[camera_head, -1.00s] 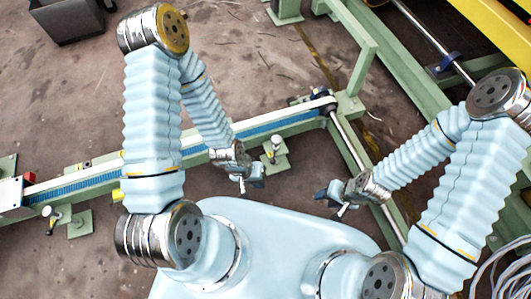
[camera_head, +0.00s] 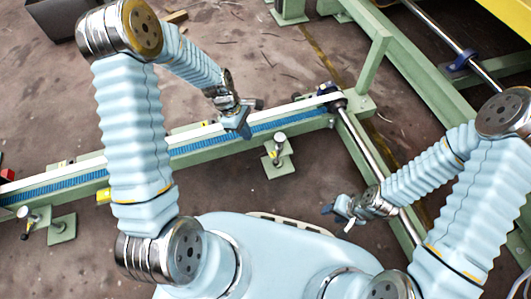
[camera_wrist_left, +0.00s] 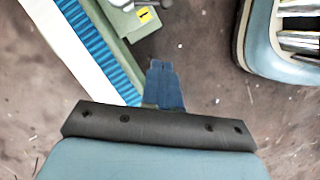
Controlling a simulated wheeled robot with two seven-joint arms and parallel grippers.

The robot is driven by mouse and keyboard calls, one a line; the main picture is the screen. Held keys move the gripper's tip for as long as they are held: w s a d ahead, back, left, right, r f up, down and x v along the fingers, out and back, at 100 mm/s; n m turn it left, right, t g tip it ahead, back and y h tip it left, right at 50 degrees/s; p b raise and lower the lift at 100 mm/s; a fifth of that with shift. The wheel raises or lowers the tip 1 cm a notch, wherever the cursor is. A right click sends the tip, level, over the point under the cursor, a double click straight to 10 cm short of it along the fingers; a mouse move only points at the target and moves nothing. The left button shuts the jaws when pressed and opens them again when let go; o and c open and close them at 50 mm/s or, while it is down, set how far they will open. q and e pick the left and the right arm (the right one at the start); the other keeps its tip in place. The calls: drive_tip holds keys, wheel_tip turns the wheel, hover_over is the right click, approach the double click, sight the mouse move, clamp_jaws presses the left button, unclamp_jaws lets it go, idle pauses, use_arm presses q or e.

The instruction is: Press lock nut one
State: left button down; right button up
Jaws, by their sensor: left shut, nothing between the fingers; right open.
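A yellow tag marked 1 (camera_wrist_left: 146,15) sits on a green block at the top of the left wrist view. I cannot clearly make out lock nut one itself in these frames. My left gripper (camera_head: 239,124) is over the belt rail in the head view, its fingers shut and empty. In the left wrist view its blue fingers (camera_wrist_left: 165,84) are closed together, below and right of the tag and apart from it. My right gripper (camera_head: 342,212) is open and empty, beyond the front of my base, left of the steel shaft.
A green rail with a blue belt (camera_head: 190,147) runs across the floor. Footed posts with pale knobs stand along it, one at the middle (camera_head: 279,148) and one at the left (camera_head: 33,220). A steel shaft (camera_head: 370,156) and green frame lie to the right. Bare floor (camera_head: 270,65) lies beyond the rail.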

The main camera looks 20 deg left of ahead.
use_arm(q)
drive_tip(key=b, duration=0.2)
approach(277, 156)
drive_tip(key=s+a+f, duration=0.2)
drive_tip(key=a+f, duration=0.2)
drive_tip(key=f, duration=0.2)
drive_tip(key=shift+s+d+r+b, duration=0.1)
drive_tip(key=shift+s+d+b, duration=0.1)
drive_tip(key=shift+d, duration=0.85)
drive_tip(key=shift+s+d+b, duration=0.1)
drive_tip(key=shift+s+d, duration=0.05)
drive_tip(key=shift+d, duration=0.95)
